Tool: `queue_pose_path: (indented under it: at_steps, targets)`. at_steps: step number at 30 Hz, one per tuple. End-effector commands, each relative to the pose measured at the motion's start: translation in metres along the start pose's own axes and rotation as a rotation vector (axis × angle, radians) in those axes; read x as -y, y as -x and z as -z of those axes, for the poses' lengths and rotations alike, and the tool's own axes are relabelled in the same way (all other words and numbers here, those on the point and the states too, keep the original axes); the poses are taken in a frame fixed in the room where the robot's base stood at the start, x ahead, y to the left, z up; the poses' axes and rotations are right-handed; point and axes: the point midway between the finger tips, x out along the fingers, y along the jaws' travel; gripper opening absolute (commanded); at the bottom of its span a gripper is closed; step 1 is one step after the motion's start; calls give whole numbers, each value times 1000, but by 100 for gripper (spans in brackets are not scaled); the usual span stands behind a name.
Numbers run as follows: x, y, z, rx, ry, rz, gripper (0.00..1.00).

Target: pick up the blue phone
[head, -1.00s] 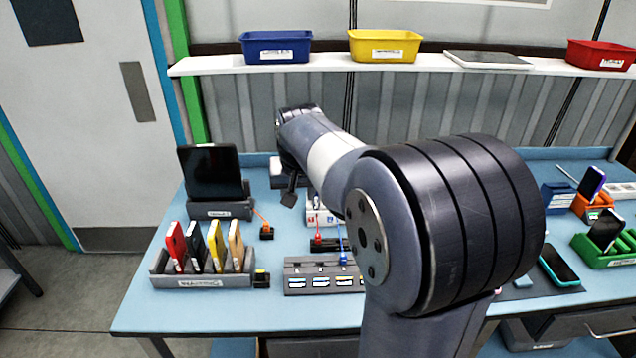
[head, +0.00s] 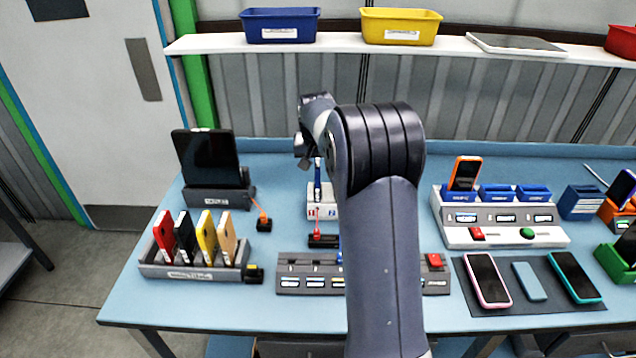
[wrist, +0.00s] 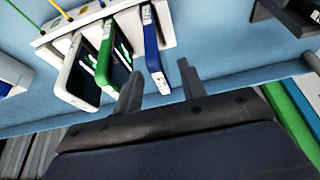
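The blue phone (wrist: 154,55) stands on edge in a white slotted rack (wrist: 124,10) in the wrist view, beside a green-cased phone (wrist: 105,55) and a white phone (wrist: 78,75). In the head view a narrow blue edge (head: 318,183) shows above the white rack (head: 322,208); my arm hides the rest of the rack. My gripper (wrist: 159,70) is open and empty. Its two fingers appear on either side of the blue phone's near end in the wrist view, but I cannot tell how deep they reach. In the head view my gripper (head: 304,156) is above the rack.
A grey rack (head: 190,272) of several phones and a black tablet (head: 208,158) stand at left. A grey charging strip (head: 310,286) lies in front. A white charger (head: 505,235) and a dark mat (head: 530,302) with phones are at right. A shelf (head: 400,46) with bins hangs behind.

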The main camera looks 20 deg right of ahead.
Motion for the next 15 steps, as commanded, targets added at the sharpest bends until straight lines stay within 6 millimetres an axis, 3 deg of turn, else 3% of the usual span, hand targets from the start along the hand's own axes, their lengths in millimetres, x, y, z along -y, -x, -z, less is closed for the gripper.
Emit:
queue_pose_path:
  at_steps: [9, 15]
  targets:
    - [-1, -40, 4, 3, 0, -1, 39]
    - [-1, -49, 4, 1, 0, 0, 39]
